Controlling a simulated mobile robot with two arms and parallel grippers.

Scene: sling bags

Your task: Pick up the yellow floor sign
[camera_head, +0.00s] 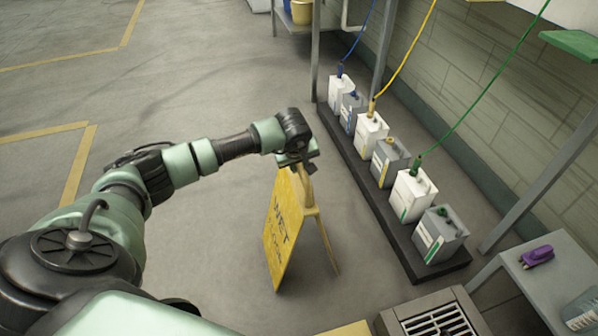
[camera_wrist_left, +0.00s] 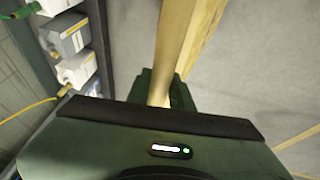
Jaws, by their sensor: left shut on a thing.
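The yellow floor sign (camera_head: 284,232) stands as an open A-frame in the middle of the head view, with dark lettering on its front panel. My left gripper (camera_head: 302,168) is at the top of the sign, shut on its upper edge. In the left wrist view my left gripper (camera_wrist_left: 160,98) closes around a tan-yellow upper part of the sign (camera_wrist_left: 176,45). The fingertips are mostly hidden there by the gripper body. Whether the sign's feet touch the floor is hard to tell. My right gripper is not in view.
Several white and grey jugs (camera_head: 411,194) stand in a row on a dark low platform (camera_head: 408,250) to the right of the sign. A floor drain grate (camera_head: 436,318) and a grey table (camera_head: 545,280) are at the lower right. Open floor (camera_head: 190,90) lies to the left.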

